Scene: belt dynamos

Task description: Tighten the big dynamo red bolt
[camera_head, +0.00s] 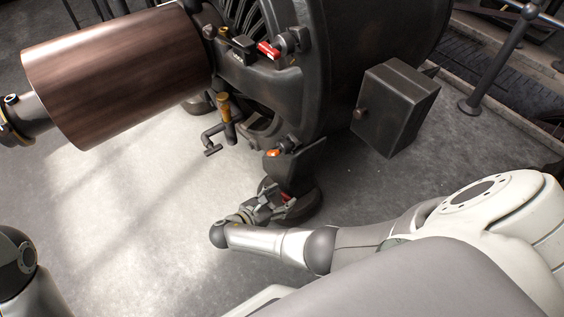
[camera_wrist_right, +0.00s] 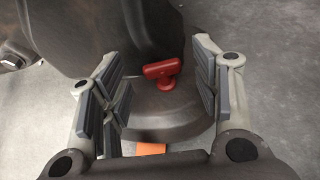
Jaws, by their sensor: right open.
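The big dynamo (camera_head: 345,50) is a large dark machine with a brown cylindrical drum (camera_head: 120,70) at the left. A red bolt (camera_wrist_right: 162,72) with a T-shaped head stands on the dynamo's round dark foot (camera_wrist_right: 165,115). In the head view the red bolt (camera_head: 285,197) is partly hidden by my right gripper (camera_head: 265,200). In the right wrist view my right gripper (camera_wrist_right: 162,85) is open, with its fingers on either side of the bolt and apart from it. My left gripper is not in view.
Another red handle (camera_head: 268,49) is higher on the dynamo. A crank with an orange handle (camera_head: 224,106) hangs below the drum. A dark box (camera_head: 397,105) is on the right side. Open concrete floor (camera_head: 110,190) lies at the left.

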